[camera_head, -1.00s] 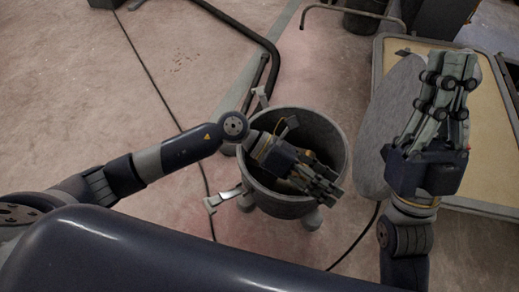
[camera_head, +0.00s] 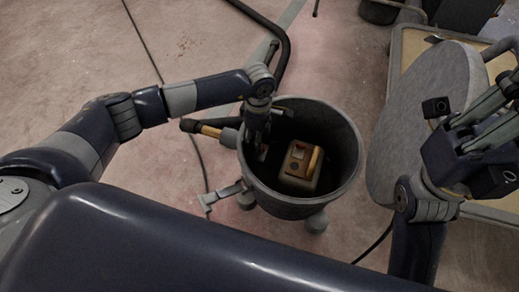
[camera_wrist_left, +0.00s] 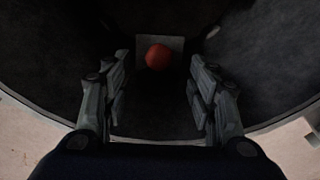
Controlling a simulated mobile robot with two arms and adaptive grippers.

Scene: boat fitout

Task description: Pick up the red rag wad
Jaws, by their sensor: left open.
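The red rag wad (camera_wrist_left: 158,56) is a small round red lump. In the left wrist view it lies on a grey square piece (camera_wrist_left: 176,44) at the bottom of a dark round bin. My left gripper (camera_wrist_left: 160,80) is open and empty, its two fingers either side of the line to the wad, with the wad beyond the fingertips. In the head view my left gripper reaches down inside the bin (camera_head: 347,128) by its left wall, its fingers mostly hidden. My right gripper (camera_head: 490,125) is at the right edge, outside the bin; its finger opening is unclear.
A yellow boxy object (camera_head: 300,166) sits inside the bin, right of my left arm. A grey oval panel (camera_head: 410,100) stands right of the bin. A black hose (camera_head: 284,40) and a thin cable cross the floor.

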